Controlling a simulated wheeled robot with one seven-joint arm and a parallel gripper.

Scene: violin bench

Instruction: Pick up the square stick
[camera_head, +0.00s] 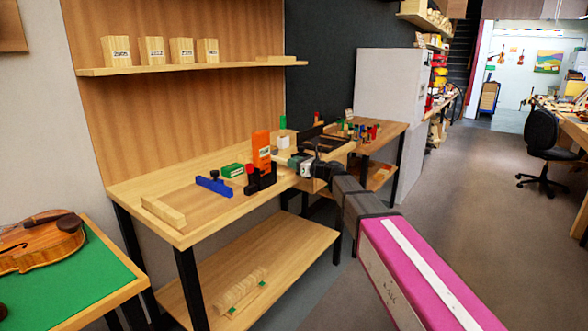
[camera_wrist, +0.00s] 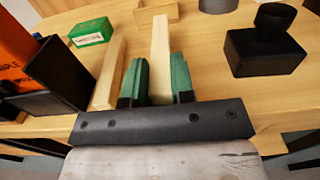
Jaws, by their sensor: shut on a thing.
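My gripper (camera_wrist: 160,76), with green finger pads, reaches over the bench in the wrist view. It is shut on a pale square wooden stick (camera_wrist: 160,42), which runs away from me between the fingers. A second pale wooden stick (camera_wrist: 110,70) lies just left of the left finger. In the head view my gripper (camera_head: 299,163) is at the right end of the bench. The sticks cannot be made out there. I cannot tell whether the held stick still touches the bench top.
The bench (camera_head: 215,207) carries an orange item (camera_head: 261,148) in a black holder, a green box (camera_head: 232,170), a blue tool (camera_head: 214,184) and a wooden block (camera_head: 163,212). In the wrist view a black block (camera_wrist: 265,52) stands right of my gripper.

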